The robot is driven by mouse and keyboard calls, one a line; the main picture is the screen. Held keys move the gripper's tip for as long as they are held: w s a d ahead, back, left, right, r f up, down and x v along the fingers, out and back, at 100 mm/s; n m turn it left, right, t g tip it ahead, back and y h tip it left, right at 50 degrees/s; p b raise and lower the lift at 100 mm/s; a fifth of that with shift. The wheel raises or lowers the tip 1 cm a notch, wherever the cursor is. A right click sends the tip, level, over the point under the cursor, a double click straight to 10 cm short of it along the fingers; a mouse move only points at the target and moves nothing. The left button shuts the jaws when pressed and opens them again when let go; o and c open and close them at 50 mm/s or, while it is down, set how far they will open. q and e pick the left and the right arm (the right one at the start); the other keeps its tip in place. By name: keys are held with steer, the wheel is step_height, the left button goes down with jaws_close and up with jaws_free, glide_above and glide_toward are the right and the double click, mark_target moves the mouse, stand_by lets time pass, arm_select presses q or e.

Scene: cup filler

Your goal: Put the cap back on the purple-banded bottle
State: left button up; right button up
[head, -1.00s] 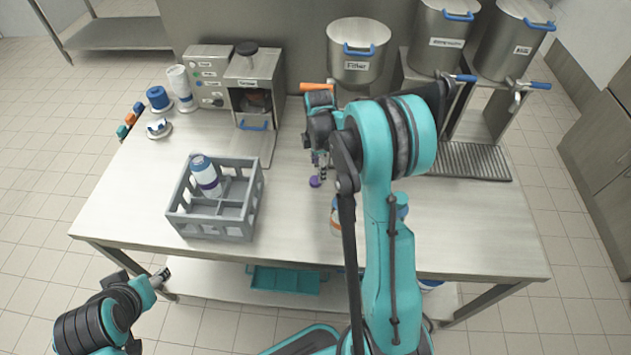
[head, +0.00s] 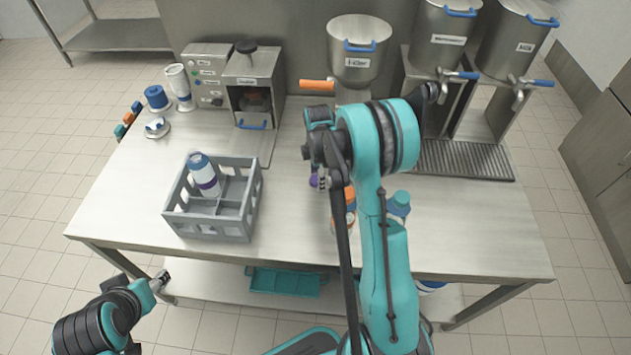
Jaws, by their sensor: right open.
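A white bottle with a purple-blue band (head: 205,180) stands slightly tilted in a compartment of the grey crate (head: 208,228); its top looks blue, and I cannot tell whether that is a cap. A small purple cap (head: 314,181) lies on the table right of the crate. My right gripper (head: 322,183) is open, pointing down right beside the cap; whether they touch is unclear, and my arm hides part of the fingers. My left gripper (head: 161,277) is low at the left, off the table's front edge, away from everything; its jaw opening is too small to tell.
An orange-marked bottle (head: 350,195) and a teal-capped bottle (head: 400,203) stand partly behind my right arm. A machine (head: 254,95), a filler pot (head: 358,60) and a drip grate (head: 462,160) line the back. Table between crate and cap is clear.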

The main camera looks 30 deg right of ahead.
steer(key=shift+c, duration=0.2)
steer(key=c, duration=0.7)
steer(key=shift+r, duration=0.15)
steer(key=shift+r, duration=0.6)
step_height(320, 180, up, 3)
steer(key=shift+f+p, duration=0.1)
steer(key=shift+p, duration=0.65)
arm_select(q)
step_height(320, 180, up, 4)
steer(key=shift+f+p, duration=0.1)
steer(key=shift+p, duration=1)
arm_select(e)
steer(key=s+d+r, duration=0.2)
steer(key=s, duration=0.1)
steer(key=s+d+r, duration=0.1)
steer(key=s+r, duration=0.1)
steer(key=s, duration=0.2)
steer(key=s+d+r, duration=0.2)
steer(key=s, duration=0.1)
steer(key=shift+s+d+r, duration=0.15)
steer(key=shift+d+r, duration=0.15)
steer(key=shift+r, duration=0.1)
arm_select(q)
steer(key=o, duration=0.3)
